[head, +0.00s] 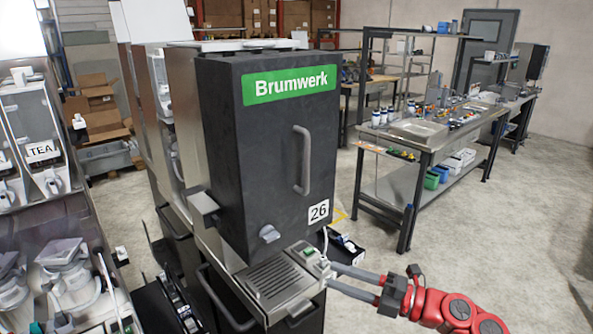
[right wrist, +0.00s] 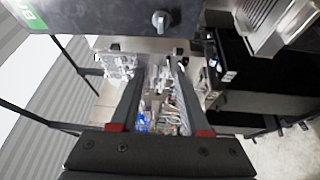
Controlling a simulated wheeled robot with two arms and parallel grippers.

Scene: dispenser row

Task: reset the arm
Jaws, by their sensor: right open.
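My right gripper (head: 330,274) comes in from the lower right on its red arm in the head view. Its two grey fingers are spread and point left, at the front right corner of the drip tray (head: 278,284) of the black Brumwerk dispenser (head: 262,150). I cannot tell whether a finger touches the tray. In the right wrist view the fingers (right wrist: 158,75) stand apart, with nothing held between them. The dispenser's dark door and its grey knob (right wrist: 160,20) show at the top there. My left gripper is not in view.
A workbench (head: 432,140) with small items is at the back right. Cardboard boxes (head: 97,105) lie at the back left. Open concrete floor (head: 500,220) spreads at the right.

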